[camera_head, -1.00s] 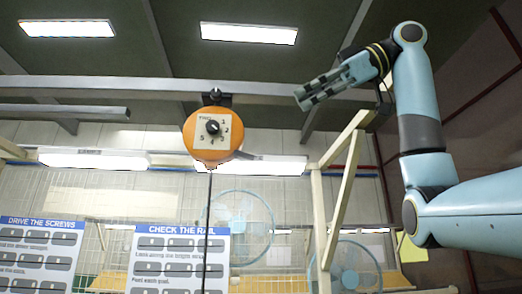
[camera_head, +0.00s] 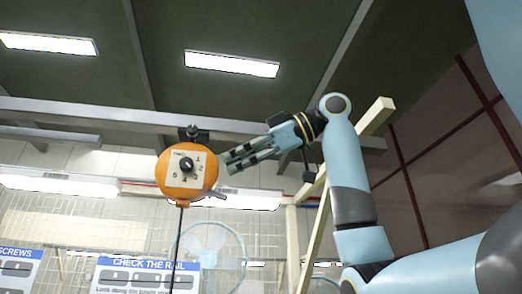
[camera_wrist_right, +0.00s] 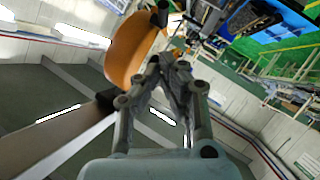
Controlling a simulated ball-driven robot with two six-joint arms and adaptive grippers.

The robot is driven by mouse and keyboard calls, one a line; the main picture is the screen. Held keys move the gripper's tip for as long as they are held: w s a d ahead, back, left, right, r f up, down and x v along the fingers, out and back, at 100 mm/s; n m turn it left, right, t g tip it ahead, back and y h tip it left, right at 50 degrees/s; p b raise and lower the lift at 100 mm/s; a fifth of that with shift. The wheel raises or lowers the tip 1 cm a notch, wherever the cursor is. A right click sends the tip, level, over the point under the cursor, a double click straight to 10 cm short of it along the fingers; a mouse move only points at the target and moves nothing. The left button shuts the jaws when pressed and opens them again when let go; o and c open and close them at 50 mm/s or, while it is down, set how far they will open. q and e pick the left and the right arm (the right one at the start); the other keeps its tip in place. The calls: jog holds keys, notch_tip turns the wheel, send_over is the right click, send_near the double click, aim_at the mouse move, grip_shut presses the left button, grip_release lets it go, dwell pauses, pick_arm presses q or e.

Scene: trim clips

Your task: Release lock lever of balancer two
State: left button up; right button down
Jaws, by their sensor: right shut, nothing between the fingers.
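The orange balancer (camera_head: 182,190), with a pale dial plate reading TWO and a black knob (camera_head: 187,164), hangs under an overhead rail. Its grey lock lever (camera_head: 216,196) sticks out at the lower right of the housing. My right gripper (camera_head: 230,162) is just right of the housing, above the lever, with its fingers pointing left; it looks shut and empty. In the right wrist view, the orange housing (camera_wrist_right: 128,50) is beyond and left of my fingertips (camera_wrist_right: 168,62). I cannot tell whether the fingers touch the housing. My left gripper is not in view.
The overhead beam (camera_head: 90,110) runs behind the balancer's hanger. A dark cable (camera_head: 179,240) hangs straight down from the balancer. A pale wooden post with a brace (camera_head: 322,225) stands to the right, behind my right arm. A fan (camera_head: 215,250) and sign boards (camera_head: 140,275) are lower down.

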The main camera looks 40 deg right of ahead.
aim_at(218, 195)
jog(key=w+f, duration=0.2)
jog(key=f, duration=0.1)
jog(key=shift+d, duration=0.35)
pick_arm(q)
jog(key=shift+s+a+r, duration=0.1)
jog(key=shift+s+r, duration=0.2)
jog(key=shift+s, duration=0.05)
pick_arm(e)
jog(key=shift+a, duration=0.1)
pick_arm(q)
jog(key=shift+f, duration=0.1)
